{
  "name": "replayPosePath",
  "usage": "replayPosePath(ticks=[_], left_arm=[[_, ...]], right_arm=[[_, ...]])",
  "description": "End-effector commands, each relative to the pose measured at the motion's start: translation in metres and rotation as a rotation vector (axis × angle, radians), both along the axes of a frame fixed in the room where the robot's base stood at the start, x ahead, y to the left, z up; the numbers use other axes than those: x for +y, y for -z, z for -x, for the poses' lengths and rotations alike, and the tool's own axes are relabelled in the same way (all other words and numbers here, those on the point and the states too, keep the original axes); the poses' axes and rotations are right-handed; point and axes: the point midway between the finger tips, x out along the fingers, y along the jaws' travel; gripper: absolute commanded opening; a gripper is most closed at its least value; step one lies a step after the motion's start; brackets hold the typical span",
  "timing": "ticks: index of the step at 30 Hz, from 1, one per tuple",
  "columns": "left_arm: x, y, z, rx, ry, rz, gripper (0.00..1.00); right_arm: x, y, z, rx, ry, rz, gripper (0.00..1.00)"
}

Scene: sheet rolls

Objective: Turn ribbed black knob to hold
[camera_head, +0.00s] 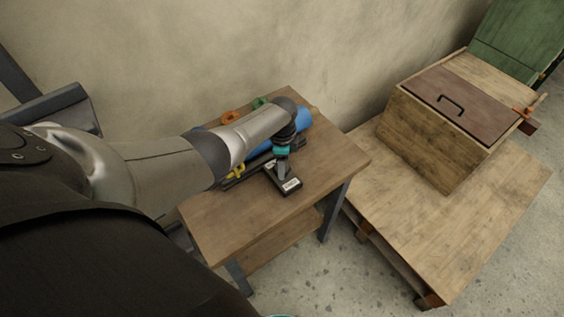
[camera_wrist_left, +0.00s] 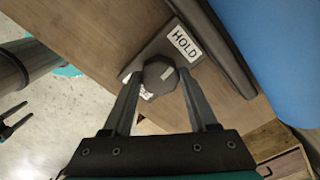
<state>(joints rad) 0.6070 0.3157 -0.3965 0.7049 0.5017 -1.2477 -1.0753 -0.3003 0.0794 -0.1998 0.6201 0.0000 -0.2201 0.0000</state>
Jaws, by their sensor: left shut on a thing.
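My left gripper (camera_head: 282,165) reaches down over a dark control box (camera_head: 286,184) on the small wooden table (camera_head: 222,218). In the left wrist view my left gripper (camera_wrist_left: 160,82) has one finger on each side of the ribbed black knob (camera_wrist_left: 158,72) and is shut on it. A white HOLD label (camera_wrist_left: 185,43) is on the box beside the knob, and another white label is partly hidden. What seems to be my right gripper (camera_wrist_left: 24,113) shows small at the left edge, its two fingers apart.
A blue roll (camera_head: 304,119) lies behind my gripper, close to the box. An orange ring (camera_head: 230,117), a green ring (camera_head: 260,102) and a yellow piece (camera_head: 237,171) are on the table. A wooden chest (camera_head: 436,140) stands on a low platform at right. The table's front is clear.

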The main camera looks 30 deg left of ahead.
Motion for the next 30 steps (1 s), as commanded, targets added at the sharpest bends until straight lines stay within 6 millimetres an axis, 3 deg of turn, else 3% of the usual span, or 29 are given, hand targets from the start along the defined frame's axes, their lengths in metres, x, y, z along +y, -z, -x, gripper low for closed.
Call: replayPosePath(ticks=[9, 24, 25, 30], left_arm=[[0.0003, 0.0003, 0.0006, 0.002, 0.103, 0.0, 0.03], [0.0005, 0.0001, 0.0005, 0.002, 0.119, -0.001, 0.03], [0.0005, 0.0001, 0.0005, 0.002, 0.119, -0.001, 0.62], [0.0005, 0.0, 0.0003, 0.001, 0.118, -0.002, 0.81]], right_arm=[[0.0001, 0.0014, -0.0001, 0.0, 0.0, 0.0, 0.68], [0.0, 0.0015, -0.0001, 0.0, 0.0, 0.0, 0.68], [0.0, 0.0015, -0.0001, 0.0, 0.0, 0.0, 0.68], [0.0, 0.0015, -0.0001, 0.0, 0.0, 0.0, 0.68]])
